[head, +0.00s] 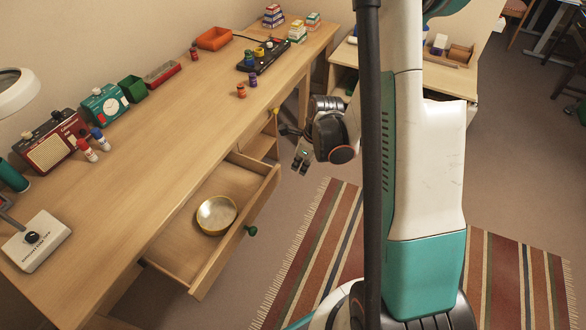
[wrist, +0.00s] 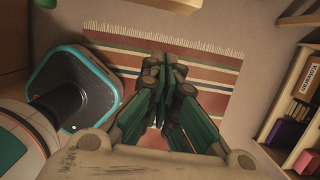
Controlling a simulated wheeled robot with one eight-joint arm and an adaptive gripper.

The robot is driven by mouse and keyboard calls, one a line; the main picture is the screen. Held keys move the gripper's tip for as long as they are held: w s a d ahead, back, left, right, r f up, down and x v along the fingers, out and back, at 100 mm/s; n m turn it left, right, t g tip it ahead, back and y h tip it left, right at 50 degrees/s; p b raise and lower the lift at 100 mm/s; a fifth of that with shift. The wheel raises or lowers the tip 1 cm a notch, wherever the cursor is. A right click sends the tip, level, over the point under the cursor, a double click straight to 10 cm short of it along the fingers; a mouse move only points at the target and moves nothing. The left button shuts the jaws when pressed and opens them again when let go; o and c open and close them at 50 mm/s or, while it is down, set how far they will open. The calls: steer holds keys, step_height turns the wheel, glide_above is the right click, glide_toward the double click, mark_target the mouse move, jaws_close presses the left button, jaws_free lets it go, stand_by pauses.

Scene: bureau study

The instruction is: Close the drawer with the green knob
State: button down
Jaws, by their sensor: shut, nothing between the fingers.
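The drawer (head: 180,262) with the green knob (head: 251,231) stands pulled out from under the wooden desk (head: 165,140) in the head view. A round yellow-rimmed bowl (head: 216,215) lies inside it. My gripper (head: 300,162) hangs in the air beyond the drawer's far end, to the right of the desk edge, apart from the drawer and knob. In the wrist view my gripper (wrist: 164,62) is shut and empty, pointing over the rug. A small green thing at the top left edge of the wrist view may be the knob; I cannot tell.
A striped rug (head: 320,250) covers the floor in front. A shelf (wrist: 290,120) with books is at the right of the wrist view. Bottles, radios and boxes stand on the desk.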

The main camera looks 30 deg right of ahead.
steer(key=w+a+f+b, duration=0.3)
steer(key=w+f+b, duration=0.1)
steer(key=f, duration=0.4)
steer(key=shift+w+a+f+b, duration=0.2)
steer(key=shift+w+b, duration=0.15)
steer(key=shift+w, duration=0.2)
steer(key=shift+w, duration=0.1)
